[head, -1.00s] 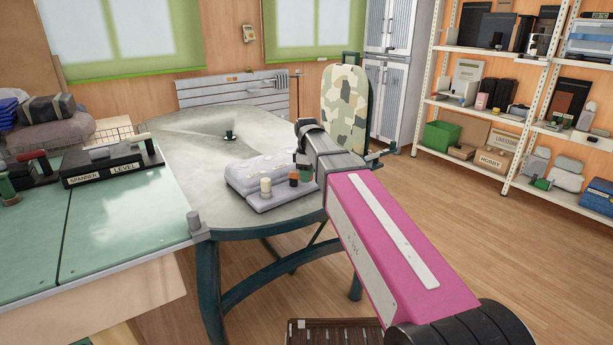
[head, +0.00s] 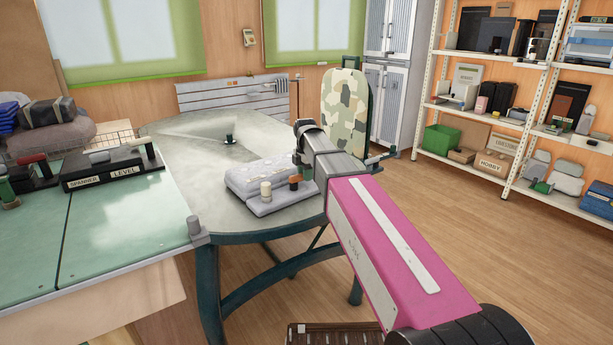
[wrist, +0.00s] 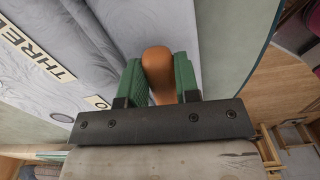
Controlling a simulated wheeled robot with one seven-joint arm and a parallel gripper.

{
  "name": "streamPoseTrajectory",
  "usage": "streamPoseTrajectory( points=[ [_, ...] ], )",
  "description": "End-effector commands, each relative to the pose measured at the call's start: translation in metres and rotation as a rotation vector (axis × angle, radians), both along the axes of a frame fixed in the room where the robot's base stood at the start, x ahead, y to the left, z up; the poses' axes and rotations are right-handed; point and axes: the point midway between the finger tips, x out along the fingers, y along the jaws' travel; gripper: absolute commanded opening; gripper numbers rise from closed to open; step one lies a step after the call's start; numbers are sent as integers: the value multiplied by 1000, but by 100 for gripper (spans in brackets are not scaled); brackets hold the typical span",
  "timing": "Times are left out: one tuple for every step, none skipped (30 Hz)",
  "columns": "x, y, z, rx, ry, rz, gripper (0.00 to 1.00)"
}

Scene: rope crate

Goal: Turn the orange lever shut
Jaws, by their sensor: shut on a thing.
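The orange lever (wrist: 158,82) shows in the wrist view as a rounded orange handle between the two green fingers. My gripper (wrist: 158,68) is shut on it, one finger along each side. The lever's lower part is hidden by my gripper's dark crossbar. In the head view, a small orange piece (head: 295,179) sits at the front of the grey padded-looking unit (head: 250,178), just below the end of my arm. The fingers cannot be made out clearly there. The wrist view shows part of a label with the letters "THREE" on a grey surface at the left.
The unit rests on a round grey table (head: 180,150). A green-topped bench (head: 110,220) adjoins it at the left. Shelves (head: 500,130) stand at the right. Wooden floor is open between.

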Motion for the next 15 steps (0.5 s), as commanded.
streamPoseTrajectory(
  points=[
    [2,1,1,1,-1,25,0],
    [3,2,1,1,-1,41,0],
    [4,2,1,1,-2,57,0],
    [4,2,1,1,-2,70,0],
    [4,3,1,1,-2,80,0],
    [5,3,1,1,-2,93,0],
    [5,3,1,1,-2,102,0],
    [5,4,1,1,-2,108,0],
    [6,4,1,1,-2,116,0],
    [6,4,1,1,-2,122,0],
    [6,4,1,1,-2,127,0],
    [6,4,1,1,-2,131,0],
    [6,4,1,1,-2,134,0],
    [6,4,1,1,-2,136,0],
    [6,4,1,1,-2,138,0]
  ],
)
